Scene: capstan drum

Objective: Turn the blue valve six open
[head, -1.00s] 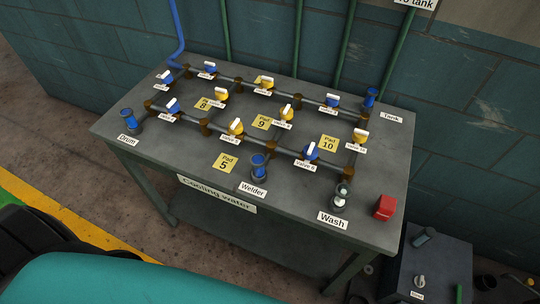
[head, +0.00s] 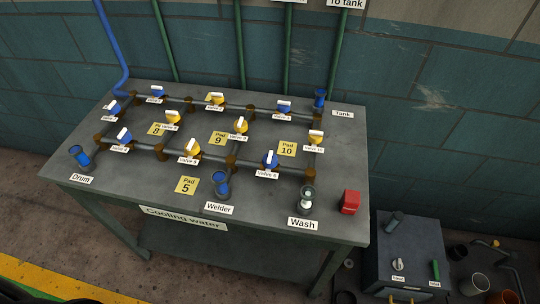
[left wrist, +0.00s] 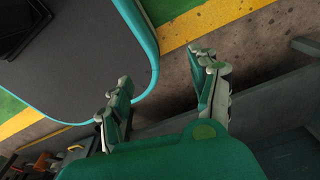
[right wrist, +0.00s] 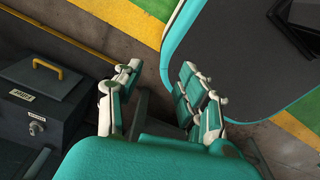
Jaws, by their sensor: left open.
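A blue valve (head: 271,160) with a white handle sits on the front pipe run of the bench, right of the middle. Its label (head: 267,174) seems to read Valve 6, but the print is small. Other blue valves stand at the back right (head: 284,107), at the back left (head: 155,93) and at the left (head: 124,136). My left gripper (left wrist: 165,75) is open and empty in the left wrist view, away from the valves. My right gripper (right wrist: 160,72) is open and empty in the right wrist view. Neither gripper shows in the head view.
The grey bench (head: 110,186) carries yellow valves such as this one (head: 192,147), blue cups by Drum (head: 79,156) and Welder (head: 221,184), and a red block (head: 350,202). A dark box (head: 405,255) stands on the floor at right. The bench's front strip is mostly clear.

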